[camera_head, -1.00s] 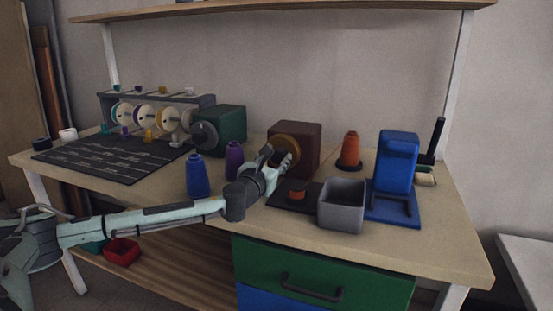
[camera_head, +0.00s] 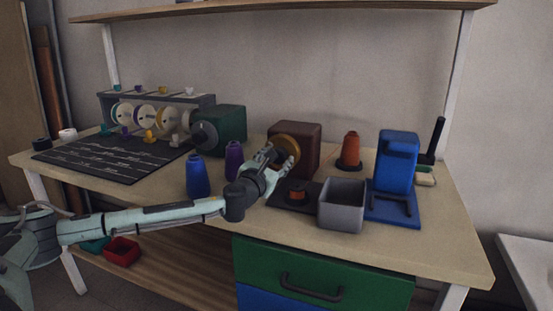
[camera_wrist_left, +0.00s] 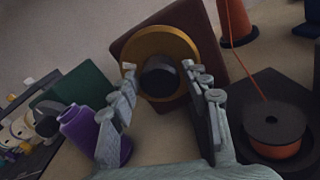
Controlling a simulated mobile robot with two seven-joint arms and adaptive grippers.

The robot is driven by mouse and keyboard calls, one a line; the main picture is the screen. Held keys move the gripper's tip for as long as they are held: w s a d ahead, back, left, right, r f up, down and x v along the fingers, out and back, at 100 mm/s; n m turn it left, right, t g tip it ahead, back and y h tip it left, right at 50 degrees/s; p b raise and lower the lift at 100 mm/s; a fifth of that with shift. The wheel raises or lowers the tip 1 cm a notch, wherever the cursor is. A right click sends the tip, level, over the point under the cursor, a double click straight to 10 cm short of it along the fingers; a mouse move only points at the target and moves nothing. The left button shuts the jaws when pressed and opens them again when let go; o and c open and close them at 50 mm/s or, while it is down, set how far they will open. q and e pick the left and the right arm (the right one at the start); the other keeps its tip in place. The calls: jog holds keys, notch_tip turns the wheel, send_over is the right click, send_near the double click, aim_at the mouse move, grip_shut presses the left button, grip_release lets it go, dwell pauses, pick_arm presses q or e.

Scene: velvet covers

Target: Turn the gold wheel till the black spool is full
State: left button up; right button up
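The gold wheel (camera_head: 287,148) is on the front of a brown box (camera_head: 309,143); it also shows in the left wrist view (camera_wrist_left: 154,45), with a dark round hub (camera_wrist_left: 161,77) at its middle. My left gripper (camera_head: 277,157) is at the wheel. In the left wrist view its fingers (camera_wrist_left: 160,72) are apart, one on each side of the hub; contact is unclear. The black spool (camera_wrist_left: 274,124) lies flat on a dark base, with orange thread wound on it. It also shows in the head view (camera_head: 297,188). My right gripper is not in view.
An orange thread (camera_wrist_left: 241,50) runs from the orange cone (camera_head: 351,150) to the spool. A grey bin (camera_head: 342,207) and a blue stand (camera_head: 395,165) are to the right. Blue (camera_head: 198,178) and purple (camera_head: 233,160) cones stand near my left arm.

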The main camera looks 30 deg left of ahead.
pick_arm(q)
jog(key=shift+o, duration=0.6)
jog(key=v, duration=1.2)
